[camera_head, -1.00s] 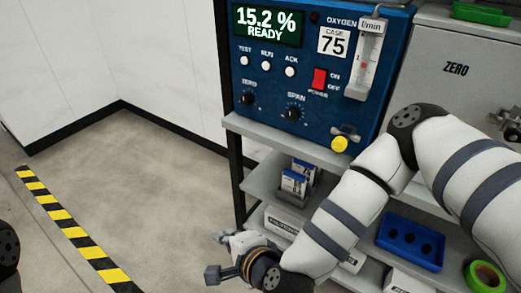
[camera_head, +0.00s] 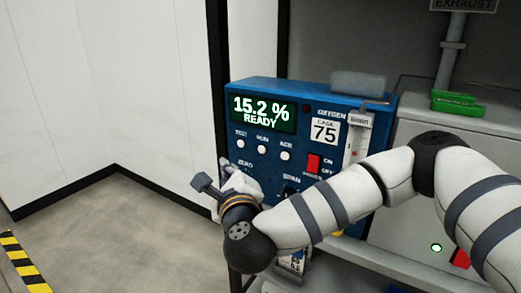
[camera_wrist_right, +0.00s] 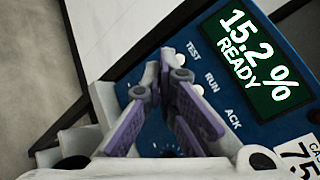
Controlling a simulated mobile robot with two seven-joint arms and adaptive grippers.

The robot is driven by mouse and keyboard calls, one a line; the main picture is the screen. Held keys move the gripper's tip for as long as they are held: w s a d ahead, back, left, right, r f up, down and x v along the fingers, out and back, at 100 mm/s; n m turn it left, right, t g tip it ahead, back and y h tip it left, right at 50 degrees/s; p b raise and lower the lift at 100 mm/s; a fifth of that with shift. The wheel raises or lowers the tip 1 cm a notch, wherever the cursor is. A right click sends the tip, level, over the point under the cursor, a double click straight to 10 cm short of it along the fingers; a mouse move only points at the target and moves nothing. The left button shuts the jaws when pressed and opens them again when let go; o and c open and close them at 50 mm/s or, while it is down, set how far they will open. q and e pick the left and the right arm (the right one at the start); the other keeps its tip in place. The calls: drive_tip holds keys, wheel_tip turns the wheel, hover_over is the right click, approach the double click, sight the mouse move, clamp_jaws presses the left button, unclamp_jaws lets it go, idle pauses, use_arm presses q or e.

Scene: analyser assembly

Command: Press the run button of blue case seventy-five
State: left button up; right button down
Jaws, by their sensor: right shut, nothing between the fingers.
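The blue case (camera_head: 225,115) is marked CASE 75, and its display (camera_head: 262,112) reads 15.2 % READY. The white RUN button (camera_head: 262,149) sits between TEST (camera_head: 240,143) and ACK (camera_head: 285,155). My right gripper (camera_head: 238,178) is in front of the case's lower left, below the buttons. In the wrist view its fingers (camera_wrist_right: 165,72) are shut and empty, their tips close to the TEST and RUN area. The RUN button (camera_wrist_right: 197,89) shows partly beside a finger; the ACK button is hidden there. Contact with the panel cannot be told. My left gripper is not in view.
My right arm covers the case's lower right. A red power switch (camera_head: 314,163) and a flow meter (camera_head: 357,140) are on the panel's right. A grey cabinet with a green tray (camera_head: 467,102) stands at right. The floor at left is clear.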

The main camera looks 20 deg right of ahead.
sight(261, 150)
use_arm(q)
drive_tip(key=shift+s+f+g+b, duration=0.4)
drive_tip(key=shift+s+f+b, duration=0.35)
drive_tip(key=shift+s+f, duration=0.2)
use_arm(e)
drive_tip(key=shift+w+d, duration=0.9)
drive_tip(key=shift+d, duration=0.25)
drive_tip(key=shift+w+d, duration=0.95)
drive_tip(key=shift+d, duration=0.2)
drive_tip(key=shift+w+d, duration=0.9)
drive_tip(key=shift+d, duration=0.25)
drive_tip(key=shift+w+d, duration=0.25)
drive_tip(key=shift+d, duration=0.05)
drive_tip(key=shift+w+d, duration=0.25)
drive_tip(key=shift+d, duration=0.1)
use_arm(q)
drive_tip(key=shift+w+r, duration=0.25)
use_arm(e)
drive_tip(key=shift+s+a, duration=0.55)
drive_tip(key=shift+a, duration=0.1)
